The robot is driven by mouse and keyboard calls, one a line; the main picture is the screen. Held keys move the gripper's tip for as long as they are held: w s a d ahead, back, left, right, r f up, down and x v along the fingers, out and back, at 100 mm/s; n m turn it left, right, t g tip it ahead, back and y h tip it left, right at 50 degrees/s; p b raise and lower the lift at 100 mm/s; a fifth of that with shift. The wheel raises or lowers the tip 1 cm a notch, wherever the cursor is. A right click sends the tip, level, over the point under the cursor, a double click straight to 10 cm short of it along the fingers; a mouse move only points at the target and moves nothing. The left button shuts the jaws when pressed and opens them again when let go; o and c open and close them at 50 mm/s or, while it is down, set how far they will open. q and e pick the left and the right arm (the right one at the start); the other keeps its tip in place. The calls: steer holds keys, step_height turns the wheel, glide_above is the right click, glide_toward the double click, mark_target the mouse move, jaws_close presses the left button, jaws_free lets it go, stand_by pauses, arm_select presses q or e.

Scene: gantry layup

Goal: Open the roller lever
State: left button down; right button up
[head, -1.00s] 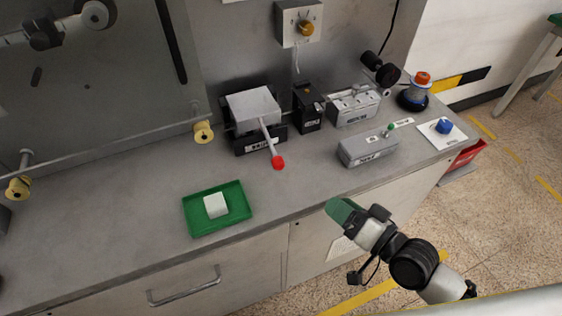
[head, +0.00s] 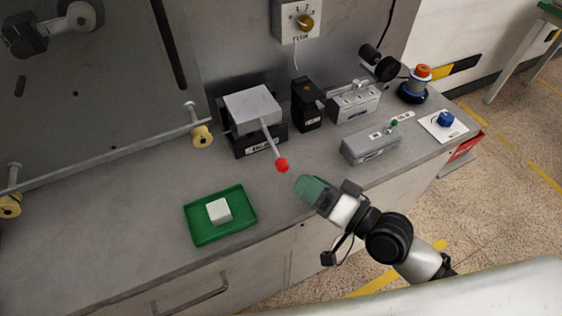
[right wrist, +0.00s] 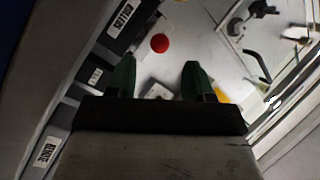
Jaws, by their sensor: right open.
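The roller lever is a light grey arm with a red ball knob (head: 282,166), angled out toward the bench front from a grey-topped black box (head: 252,104). The knob also shows in the right wrist view (right wrist: 159,43), ahead of the fingertips and roughly in line with the gap between them. My right gripper (head: 308,188) has green fingers and is just right of and nearer than the knob, apart from it. In the right wrist view the two fingers (right wrist: 158,78) are spread with nothing gripped. My left gripper is not in view.
A green tray (head: 192,229) with a white block (head: 219,211) lies left on the bench. Right of the lever box stand a black unit (head: 306,106), a grey clamp unit (head: 354,104) and a long grey box (head: 371,145). Bench between tray and lever is clear.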

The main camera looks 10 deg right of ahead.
mark_target(282, 166)
steer(key=p+x, duration=0.1)
steer(key=x, duration=0.6)
steer(key=shift+w+a, duration=0.1)
steer(key=shift+w, duration=0.05)
jaws_close()
